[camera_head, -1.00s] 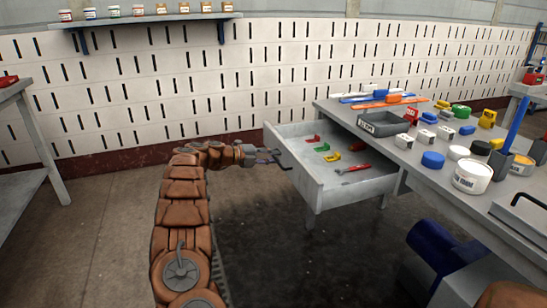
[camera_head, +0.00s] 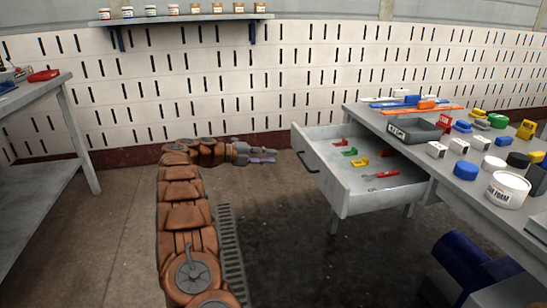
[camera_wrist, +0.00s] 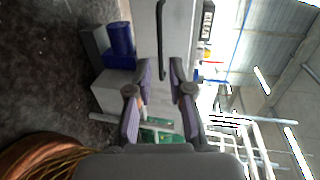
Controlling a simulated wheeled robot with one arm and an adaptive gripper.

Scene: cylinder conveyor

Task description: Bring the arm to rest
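My arm reaches forward over the floor in the head view, with my gripper (camera_head: 262,156) at its end. The gripper is to the left of the open drawer (camera_head: 345,192), apart from its dark handle (camera_head: 308,162). In the wrist view my gripper (camera_wrist: 158,75) shows two fingers spread apart with nothing held between them. The drawer front and its handle (camera_wrist: 161,40) lie beyond the fingers.
The drawer holds red, green and yellow pieces and a red-handled tool (camera_head: 381,175). The workbench (camera_head: 450,178) at right carries many small items. Another table (camera_head: 35,96) stands at left, and a shelf (camera_head: 180,18) hangs on the back wall. Floor between is clear.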

